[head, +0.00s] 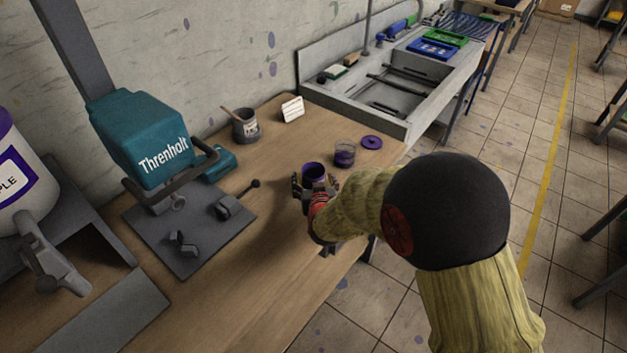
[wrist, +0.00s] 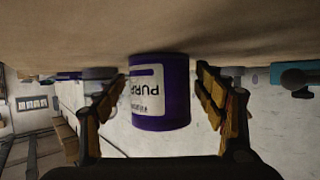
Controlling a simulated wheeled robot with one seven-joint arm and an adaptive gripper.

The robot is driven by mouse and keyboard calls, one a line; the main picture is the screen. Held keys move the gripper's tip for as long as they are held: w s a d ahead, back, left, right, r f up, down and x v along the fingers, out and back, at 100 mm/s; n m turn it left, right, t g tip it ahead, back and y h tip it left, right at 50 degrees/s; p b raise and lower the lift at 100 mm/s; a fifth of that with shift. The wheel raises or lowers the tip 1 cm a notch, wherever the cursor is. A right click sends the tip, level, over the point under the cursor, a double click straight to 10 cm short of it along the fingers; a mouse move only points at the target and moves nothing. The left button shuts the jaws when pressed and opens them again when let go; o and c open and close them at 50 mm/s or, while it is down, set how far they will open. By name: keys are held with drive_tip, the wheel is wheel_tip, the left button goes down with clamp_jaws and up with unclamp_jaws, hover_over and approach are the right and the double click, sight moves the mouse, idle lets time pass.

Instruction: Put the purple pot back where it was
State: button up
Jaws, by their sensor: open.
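The purple pot (head: 313,171) stands on the wooden bench near its right end. It also shows in the wrist view (wrist: 174,95), upside down, with a white label that reads in part "PURP". My gripper (head: 314,190) is at the near side of the pot. In the wrist view my gripper (wrist: 160,100) is open, with one finger on each side of the pot. A gap shows between the pot and each finger. The pot's lower front is hidden by my gripper in the head view.
A glass jar (head: 345,154) with purple contents and a purple lid (head: 372,142) lie right of the pot. A grey can (head: 245,126) and a white card (head: 292,109) stand behind. The teal Threnholt press (head: 152,140) is at left. Bare bench (head: 285,235) lies in front.

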drive_tip(key=p+v, duration=0.3)
drive_tip(key=v, duration=0.9)
drive_tip(key=shift+r, duration=0.15)
drive_tip(key=s+d+r+g, duration=0.2)
drive_tip(key=d+r, duration=0.1)
drive_tip(key=r, duration=0.5)
drive_tip(key=s+d+r+g, duration=0.2)
drive_tip(key=s+d, duration=0.3)
drive_tip(key=s, duration=0.3)
drive_tip(key=s+d+r+m+g+h, duration=0.1)
drive_tip(key=s+d+r+g, duration=0.1)
drive_tip(key=s+d, duration=0.3)
drive_tip(key=s+d+r+g, duration=0.1)
drive_tip(key=s+d+r, duration=0.3)
drive_tip(key=s, duration=0.8)
drive_tip(key=shift+d+r+g+h, duration=0.3)
drive_tip(key=shift+d+r+g, duration=0.1)
drive_tip(key=shift+d, duration=0.2)
